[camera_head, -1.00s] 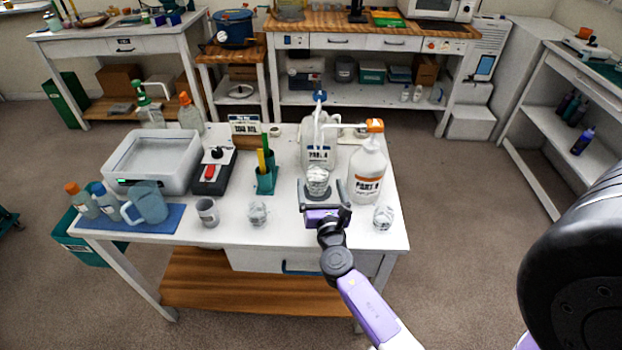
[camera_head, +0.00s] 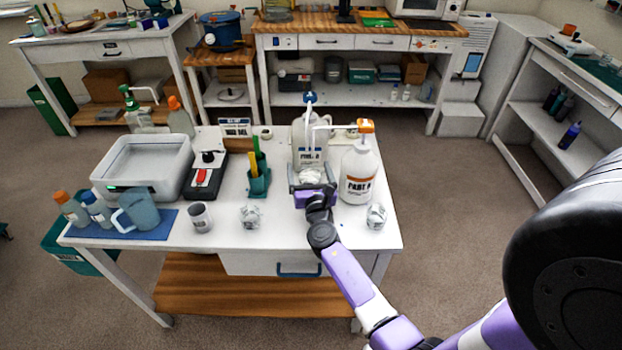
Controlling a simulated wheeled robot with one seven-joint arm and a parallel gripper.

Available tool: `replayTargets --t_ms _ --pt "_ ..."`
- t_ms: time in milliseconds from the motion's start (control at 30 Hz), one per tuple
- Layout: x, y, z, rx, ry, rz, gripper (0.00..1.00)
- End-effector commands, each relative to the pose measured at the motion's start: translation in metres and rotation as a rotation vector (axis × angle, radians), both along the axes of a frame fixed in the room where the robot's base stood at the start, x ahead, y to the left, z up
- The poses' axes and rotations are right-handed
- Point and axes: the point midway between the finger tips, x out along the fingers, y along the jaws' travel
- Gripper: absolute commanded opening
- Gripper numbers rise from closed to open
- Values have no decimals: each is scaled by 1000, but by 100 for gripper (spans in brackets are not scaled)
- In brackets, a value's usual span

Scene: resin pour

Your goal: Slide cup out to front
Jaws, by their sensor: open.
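A clear, whitish cup (camera_head: 310,176) stands at the right of the white table, just in front of the rear jug (camera_head: 304,155), under its pump spout. My purple-and-grey gripper (camera_head: 311,182) is open, low at the front of this cup. Its fingers appear to reach along the cup's two sides, and its body hides the cup's lower part. I cannot tell whether the fingers touch it. A second jug with an orange pump, Part B or similar (camera_head: 358,172), stands close to the right of my gripper.
Clear cups stand at the front left (camera_head: 250,216) and front right (camera_head: 376,215) of my gripper. The front strip of the table (camera_head: 300,237) is mostly free.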

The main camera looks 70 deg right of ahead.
Motion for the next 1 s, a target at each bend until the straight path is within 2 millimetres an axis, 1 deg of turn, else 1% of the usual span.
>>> replayTargets --t_ms 33,167,467,500,567,600,767,800,833,1000 --pt "3 -5 0 -1 0 -1 90" --pt "6 -11 0 0 0 0 90" --pt "8 -12 0 0 0 1 90" --pt "7 -12 0 1 0 1 86" --pt "7 -12 0 0 0 1 74" --pt "8 -12 0 0 0 1 67" --pt "7 -12 0 1 0 1 35" --pt "8 -12 0 0 0 1 27" --pt "7 -12 0 1 0 1 26" --pt "8 -12 0 1 0 1 25"
